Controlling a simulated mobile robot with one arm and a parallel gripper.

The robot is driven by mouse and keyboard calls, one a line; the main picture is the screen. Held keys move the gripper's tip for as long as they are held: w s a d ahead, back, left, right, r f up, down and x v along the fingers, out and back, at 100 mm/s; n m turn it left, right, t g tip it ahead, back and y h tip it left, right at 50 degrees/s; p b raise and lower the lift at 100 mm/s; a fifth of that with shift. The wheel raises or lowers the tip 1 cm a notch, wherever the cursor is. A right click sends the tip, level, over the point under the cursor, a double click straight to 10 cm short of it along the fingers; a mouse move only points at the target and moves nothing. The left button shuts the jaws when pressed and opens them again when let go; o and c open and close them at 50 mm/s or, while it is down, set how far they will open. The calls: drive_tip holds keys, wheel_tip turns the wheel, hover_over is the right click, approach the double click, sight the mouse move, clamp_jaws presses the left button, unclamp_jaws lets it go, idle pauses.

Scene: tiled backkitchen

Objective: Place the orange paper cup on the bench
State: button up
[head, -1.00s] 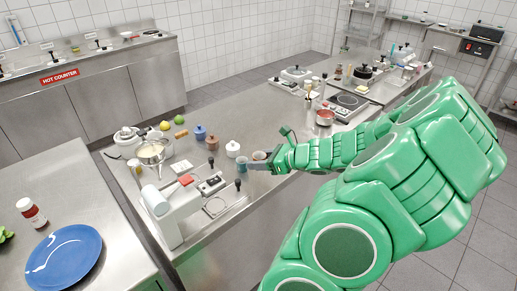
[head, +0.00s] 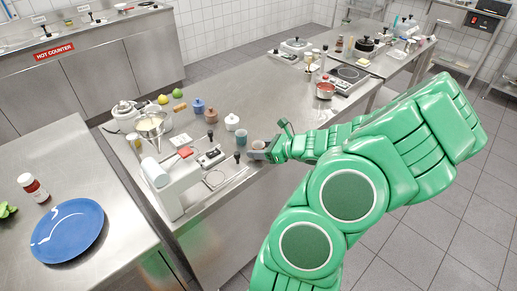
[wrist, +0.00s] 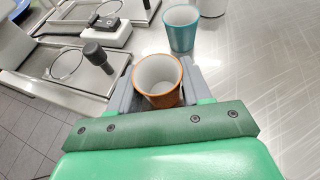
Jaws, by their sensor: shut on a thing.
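The orange paper cup (wrist: 158,82), with a white inside, is upright between the two grey fingers of my gripper (wrist: 157,90) in the wrist view. In the head view my gripper (head: 262,153) has the cup (head: 257,146) at the front edge of the steel bench (head: 275,115), which also shows in the wrist view (wrist: 255,75). My gripper is shut on the cup. The cup's base is hidden, so I cannot tell whether it touches the bench.
A teal cup (wrist: 182,30) stands just beyond the orange one. A coffee machine with a drip tray (wrist: 70,68) and black-handled tools (wrist: 98,55) is to the left. A white lidded pot (head: 232,122) stands behind. The bench is clear on the right.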

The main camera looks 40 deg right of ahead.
drive_tip(key=shift+f, duration=0.15)
drive_tip(key=o, duration=1.1)
drive_tip(key=shift+c, duration=0.2)
drive_tip(key=shift+r, duration=0.2)
drive_tip(key=v, duration=1.2)
